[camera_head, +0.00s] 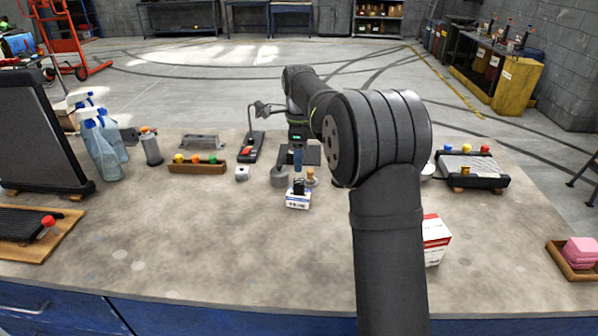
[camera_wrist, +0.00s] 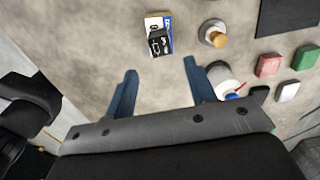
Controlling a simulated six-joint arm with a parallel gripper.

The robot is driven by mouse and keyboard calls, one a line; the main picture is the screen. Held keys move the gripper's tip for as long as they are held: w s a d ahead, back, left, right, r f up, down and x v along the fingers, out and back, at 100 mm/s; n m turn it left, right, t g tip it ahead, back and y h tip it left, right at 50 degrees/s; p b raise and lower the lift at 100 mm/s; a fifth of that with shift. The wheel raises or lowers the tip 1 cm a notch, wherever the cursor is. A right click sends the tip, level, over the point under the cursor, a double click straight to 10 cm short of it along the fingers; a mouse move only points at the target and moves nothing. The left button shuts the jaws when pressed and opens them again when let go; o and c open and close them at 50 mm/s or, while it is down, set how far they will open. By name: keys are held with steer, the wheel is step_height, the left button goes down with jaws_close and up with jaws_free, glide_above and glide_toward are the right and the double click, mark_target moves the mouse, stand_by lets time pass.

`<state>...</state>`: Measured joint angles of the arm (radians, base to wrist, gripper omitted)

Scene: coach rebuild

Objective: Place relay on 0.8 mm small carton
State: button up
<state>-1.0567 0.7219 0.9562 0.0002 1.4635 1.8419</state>
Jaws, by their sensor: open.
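The relay (camera_head: 299,187), a small black block, rests on top of the small white and blue carton (camera_head: 298,202) near the middle of the bench. In the wrist view the relay (camera_wrist: 159,44) lies on the carton (camera_wrist: 152,22), toward the carton's edge nearer my gripper. My gripper (camera_wrist: 160,66) is open, with two blue fingers apart and nothing between them. The relay is beyond the fingertips and clear of them.
A wooden-knobbed piece (camera_wrist: 215,36) and a grey cylinder (camera_wrist: 224,80) stand close to the right of my fingers. A red and white box (camera_head: 435,238) is right of my arm. The bench front left of my arm is clear.

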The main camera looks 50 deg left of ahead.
mark_target(299, 181)
step_height(299, 181, up, 2)
steer(key=shift+r, duration=0.25)
steer(key=shift+f, duration=4.35)
